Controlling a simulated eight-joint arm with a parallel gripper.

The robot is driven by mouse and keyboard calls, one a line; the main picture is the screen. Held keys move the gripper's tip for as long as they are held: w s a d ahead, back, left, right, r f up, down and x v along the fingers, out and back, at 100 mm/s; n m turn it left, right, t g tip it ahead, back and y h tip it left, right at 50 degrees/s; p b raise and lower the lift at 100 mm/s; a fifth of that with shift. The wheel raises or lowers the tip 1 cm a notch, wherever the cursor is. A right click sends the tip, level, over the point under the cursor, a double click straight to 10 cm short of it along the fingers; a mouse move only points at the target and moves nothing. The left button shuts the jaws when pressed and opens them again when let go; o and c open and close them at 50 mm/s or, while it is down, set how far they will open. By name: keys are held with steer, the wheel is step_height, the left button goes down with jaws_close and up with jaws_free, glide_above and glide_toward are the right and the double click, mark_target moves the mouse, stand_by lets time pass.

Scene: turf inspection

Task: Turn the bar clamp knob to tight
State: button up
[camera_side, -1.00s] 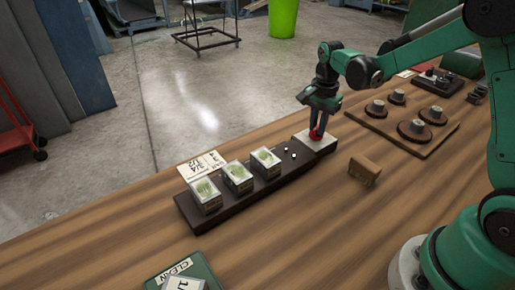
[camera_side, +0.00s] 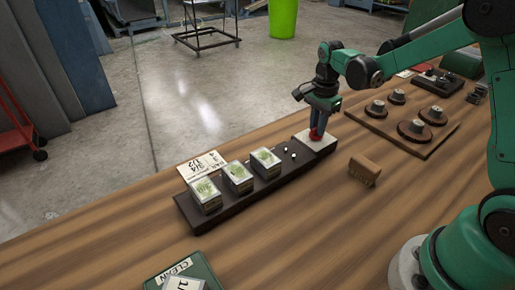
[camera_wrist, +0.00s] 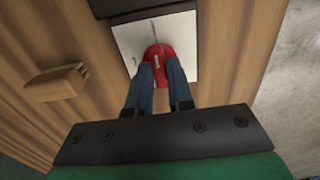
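The red knob (camera_side: 315,137) sits on a white plate (camera_side: 327,145) at the far right end of a dark bar (camera_side: 238,198). In the wrist view the knob (camera_wrist: 158,51) is rounded, with a short white mark on top, and the white plate (camera_wrist: 183,30) carries a thin dark line and small print, too small to read. My gripper (camera_side: 316,129) points down over it. In the wrist view its two blue fingers (camera_wrist: 158,70) lie on either side of the knob, closed against it. They hide the knob's near part.
Several clear-sided turf blocks (camera_side: 238,178) stand on the bar, with two small white balls (camera_side: 290,152) beside them. A wooden brush-like block (camera_side: 365,169) lies to the right. A board with round weights (camera_side: 411,123) is behind it. A printed card (camera_side: 202,165) lies at the left.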

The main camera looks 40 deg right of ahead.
steer(key=o, duration=0.4)
steer(key=shift+r, duration=0.1)
steer(key=shift+r, duration=2.75)
steer(key=shift+s+a+r+n, duration=0.15)
steer(key=shift+a+r+n, duration=0.1)
steer(key=shift+n, duration=0.05)
steer(key=s+a+r+n+t, duration=0.3)
steer(key=s+a+n+t, duration=0.4)
steer(key=n, duration=1)
steer(key=shift+s+a, duration=1)
steer(key=shift+s, duration=0.25)
